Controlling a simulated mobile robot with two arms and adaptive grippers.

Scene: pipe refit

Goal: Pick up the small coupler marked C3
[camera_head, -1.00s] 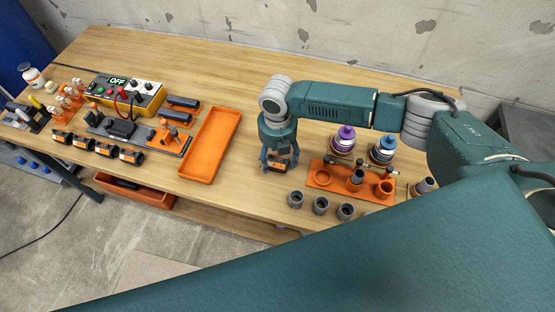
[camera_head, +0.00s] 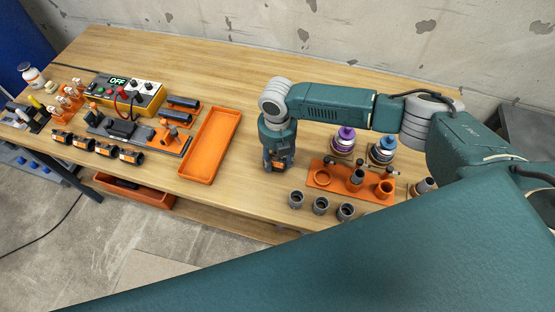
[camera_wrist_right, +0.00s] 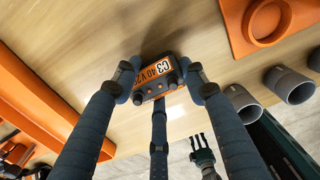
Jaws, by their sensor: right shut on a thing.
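The small coupler marked C3 (camera_wrist_right: 158,80) is a dark piece with an orange label, which reads C3 in the right wrist view. In the head view it (camera_head: 277,165) shows low between my right fingers, over the table right of the orange tray. My right gripper (camera_wrist_right: 160,85) is shut on it, with fingers pressing from both sides and a third finger below in the picture. I cannot tell whether the coupler still touches the table. My left gripper cannot be made out in the head view.
An orange holder (camera_head: 321,177) with fittings stands to the right. Several grey pipe sockets (camera_head: 320,206) stand in front of it. The long orange tray (camera_head: 211,146) is to the left. The wood behind my gripper is clear.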

